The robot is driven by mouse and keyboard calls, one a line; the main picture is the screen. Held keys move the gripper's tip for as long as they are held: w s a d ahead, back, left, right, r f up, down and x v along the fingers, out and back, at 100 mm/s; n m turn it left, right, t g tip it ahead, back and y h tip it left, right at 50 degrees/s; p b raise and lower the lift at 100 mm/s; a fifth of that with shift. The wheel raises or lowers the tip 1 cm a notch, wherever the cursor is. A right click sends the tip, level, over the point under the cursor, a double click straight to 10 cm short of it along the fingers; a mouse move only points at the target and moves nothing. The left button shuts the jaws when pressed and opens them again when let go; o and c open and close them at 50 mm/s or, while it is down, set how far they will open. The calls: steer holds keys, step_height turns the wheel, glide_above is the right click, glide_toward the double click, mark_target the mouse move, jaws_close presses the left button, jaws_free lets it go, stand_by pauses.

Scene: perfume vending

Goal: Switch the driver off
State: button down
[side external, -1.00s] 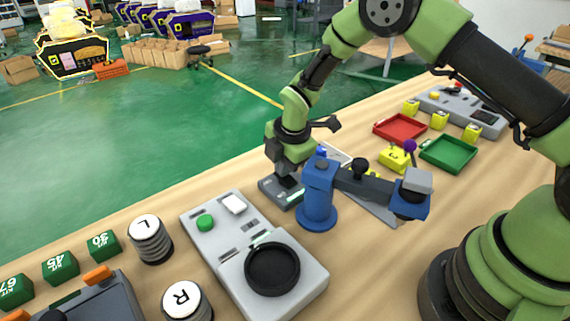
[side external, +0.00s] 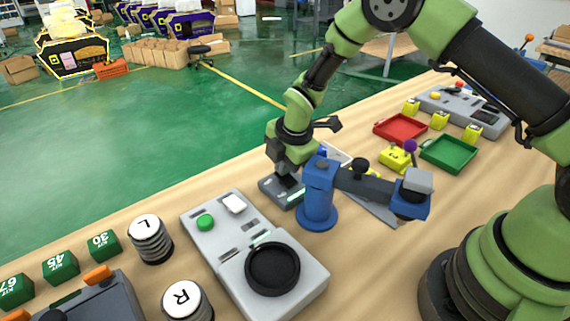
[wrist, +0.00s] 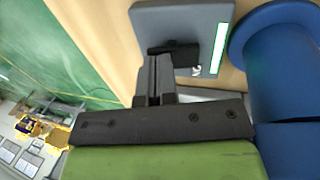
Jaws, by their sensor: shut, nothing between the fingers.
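The driver appears to be the small dark grey box (side external: 268,187) beside the blue arm's base in the side view. In the wrist view its grey top (wrist: 150,20) carries a lit pale green strip (wrist: 219,48) and a black switch-like part (wrist: 183,53). My gripper (side external: 287,181) is shut and empty, pointing down at the box. In the wrist view the closed fingers (wrist: 157,62) overlap the black part's left end. Contact is not clear, and the fingers partly hide it.
A blue jointed device (side external: 319,190) stands close to the right of the box. A grey panel (side external: 232,262) with a green button and black dish lies in front. Red (side external: 399,128) and green trays (side external: 449,153) with yellow cubes are at the back right.

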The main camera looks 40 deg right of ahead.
steer(key=shift+s+f+g, duration=0.4)
steer(key=shift+s, duration=0.45)
step_height(320, 180, up, 8)
steer(key=shift+s+r+t, duration=0.2)
steer(key=shift+r+t, duration=0.05)
steer(key=shift+t, duration=0.15)
step_height(320, 180, up, 6)
glide_above(291, 181)
steer(key=shift+s+f+g, duration=0.1)
steer(key=shift+s+g, duration=0.2)
steer(key=shift+s, duration=0.1)
steer(key=x, duration=1.2)
steer(key=shift+f, duration=0.35)
steer(key=shift+w+f, duration=0.25)
steer(key=shift+f, duration=0.45)
